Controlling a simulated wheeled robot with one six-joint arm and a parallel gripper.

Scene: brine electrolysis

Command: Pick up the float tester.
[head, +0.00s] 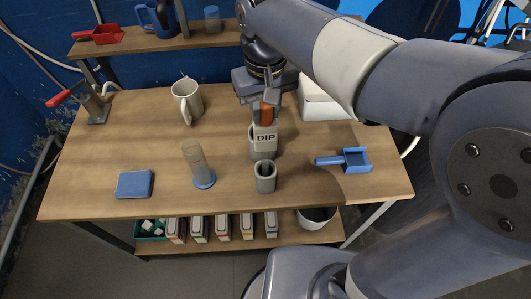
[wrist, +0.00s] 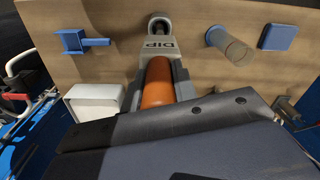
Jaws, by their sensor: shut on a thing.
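The float tester shows as an orange cylinder (head: 267,110), upright, just above a grey holder (head: 256,147) with a DIP label on the wood table. My gripper (head: 265,100) is over the holder, its fingers shut around the orange part. In the wrist view the orange cylinder (wrist: 158,84) lies between the two grey fingers (wrist: 159,76), with the DIP label just past it. The tester's lower end is hidden behind the label, so I cannot tell whether it is still in the holder.
A grey cup (head: 265,178) stands in front of the holder. A clear cylinder on a blue base (head: 203,180) and a blue pad (head: 135,184) are left. A blue scoop (head: 355,160) lies right. A mug (head: 187,98) and a white box (head: 322,105) stand behind.

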